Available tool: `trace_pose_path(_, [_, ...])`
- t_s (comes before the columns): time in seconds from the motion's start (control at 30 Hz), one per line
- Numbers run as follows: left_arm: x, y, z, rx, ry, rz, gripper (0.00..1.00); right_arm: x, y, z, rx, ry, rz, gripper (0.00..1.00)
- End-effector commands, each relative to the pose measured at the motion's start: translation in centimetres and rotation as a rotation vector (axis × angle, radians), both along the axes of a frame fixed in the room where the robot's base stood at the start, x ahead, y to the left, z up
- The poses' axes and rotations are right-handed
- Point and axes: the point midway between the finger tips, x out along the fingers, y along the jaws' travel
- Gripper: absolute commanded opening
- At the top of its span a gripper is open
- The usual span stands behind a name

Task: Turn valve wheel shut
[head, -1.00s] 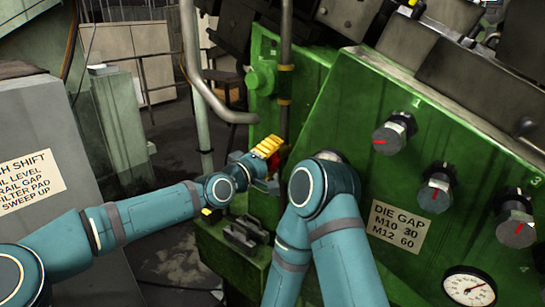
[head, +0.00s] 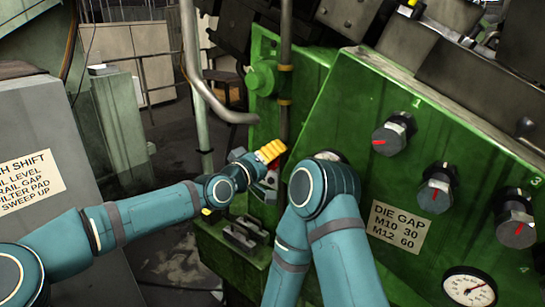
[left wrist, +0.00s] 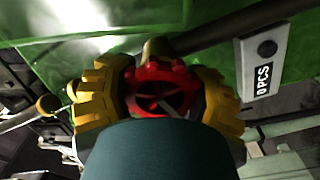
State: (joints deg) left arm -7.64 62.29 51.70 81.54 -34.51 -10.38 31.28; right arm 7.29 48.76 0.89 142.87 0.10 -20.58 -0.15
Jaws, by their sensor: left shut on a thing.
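The red valve wheel (left wrist: 160,88) shows in the left wrist view, in front of a green machine panel. My left gripper (left wrist: 158,95) has a yellow finger on each side of the wheel and is shut on it. In the head view my left gripper (head: 268,153) is at the machine's lower left side, and only a little red of the wheel (head: 271,178) shows beside it. My right arm reaches up in front of the green panel, but its gripper is hidden behind its own wrist.
The green machine panel (head: 340,120) carries several black knobs (head: 394,134), a DIE GAP label (head: 397,226) and a round gauge (head: 469,288). A vertical pipe (head: 285,75) runs close behind my left gripper. A grey cabinet (head: 40,130) stands at the left.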

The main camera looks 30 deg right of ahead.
Motion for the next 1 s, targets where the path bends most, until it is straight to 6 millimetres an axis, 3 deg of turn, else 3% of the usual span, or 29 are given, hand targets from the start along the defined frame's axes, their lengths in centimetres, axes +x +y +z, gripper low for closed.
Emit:
trace_pose_path(0.43, [-0.02, 0.00, -0.34, 0.097, -0.221, -0.002, 0.18, 0.00, 0.01, -0.02, 0.000, 0.000, 0.000, 0.00])
trace_pose_path(1.0, [-0.03, 0.00, -0.44, 0.114, -0.256, -0.003, 0.18, 0.00, 0.00, -0.02, 0.000, 0.000, 0.000, 0.00])
